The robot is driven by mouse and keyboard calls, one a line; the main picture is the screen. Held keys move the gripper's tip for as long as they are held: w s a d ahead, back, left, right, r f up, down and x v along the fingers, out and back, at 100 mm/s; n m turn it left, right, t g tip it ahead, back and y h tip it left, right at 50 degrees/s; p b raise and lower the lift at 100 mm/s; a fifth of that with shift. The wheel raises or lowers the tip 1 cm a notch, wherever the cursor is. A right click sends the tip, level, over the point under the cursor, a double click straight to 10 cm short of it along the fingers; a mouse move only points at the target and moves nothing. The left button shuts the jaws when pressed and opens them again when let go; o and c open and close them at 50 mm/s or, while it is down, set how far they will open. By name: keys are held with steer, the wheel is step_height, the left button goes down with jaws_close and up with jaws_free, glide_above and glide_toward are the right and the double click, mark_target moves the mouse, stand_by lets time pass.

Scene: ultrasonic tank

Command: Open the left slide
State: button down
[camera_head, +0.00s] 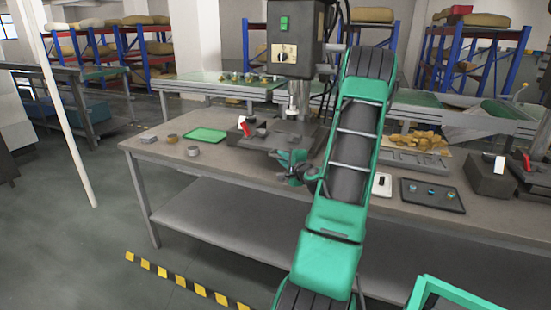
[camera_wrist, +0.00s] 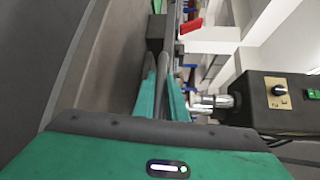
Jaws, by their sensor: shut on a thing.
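The left slide (camera_head: 262,140) is a dark grey, vise-like unit with a red lever (camera_head: 243,127), on the workbench under the drill press. My gripper (camera_head: 289,168) is at its front right edge. In the wrist view, the two fingers of my gripper (camera_wrist: 160,68) are close together and point to the dark edge of the unit. The red lever (camera_wrist: 191,25) shows beyond them. My gripper is shut on a part of the left slide, but the fingers hide the held part.
The drill press (camera_head: 295,45) stands over the slide, close to my arm; its head (camera_wrist: 280,100) is at the right in the wrist view. A green tray (camera_head: 206,135) and small round parts lie left on the workbench (camera_head: 165,158). A dark tray (camera_head: 432,194) lies right.

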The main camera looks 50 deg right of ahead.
steer(key=c, duration=1.8)
jaws_free()
steer(key=shift+w, duration=0.1)
steer(key=v, duration=1)
steer(key=shift+s+a, duration=0.2)
steer(key=shift+s, duration=0.1)
